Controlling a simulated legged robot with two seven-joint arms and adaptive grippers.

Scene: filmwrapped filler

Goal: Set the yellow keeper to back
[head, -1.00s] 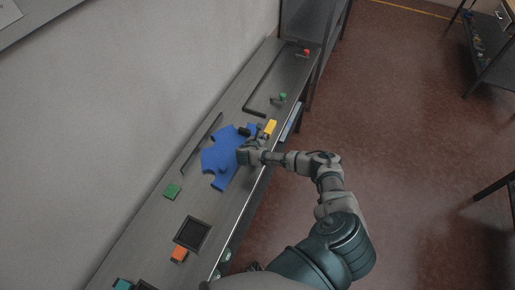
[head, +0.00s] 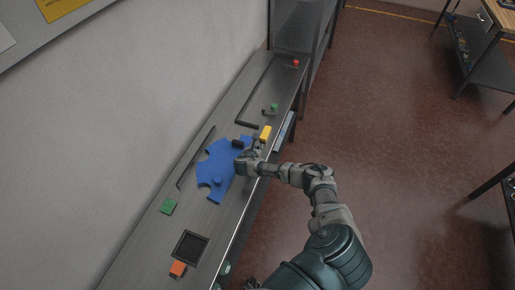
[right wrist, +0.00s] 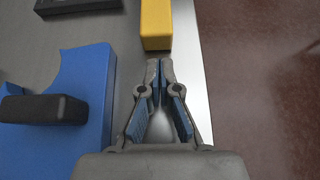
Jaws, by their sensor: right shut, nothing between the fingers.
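The yellow keeper (head: 265,132) is a small yellow block near the front edge of the long grey bench. In the right wrist view the yellow keeper (right wrist: 156,24) lies straight ahead of my right gripper (right wrist: 160,64), just beyond its fingertips. The fingers are closed together with nothing between them. In the head view my right gripper (head: 256,146) is beside the keeper, over the bench. My left gripper is not in view.
A blue notched plate (head: 213,167) with a black handle (right wrist: 42,109) lies left of my right gripper. Green (head: 168,206), orange (head: 178,269) and red (head: 295,63) pieces sit along the bench (head: 195,220). A wall runs behind it; open floor lies to the right.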

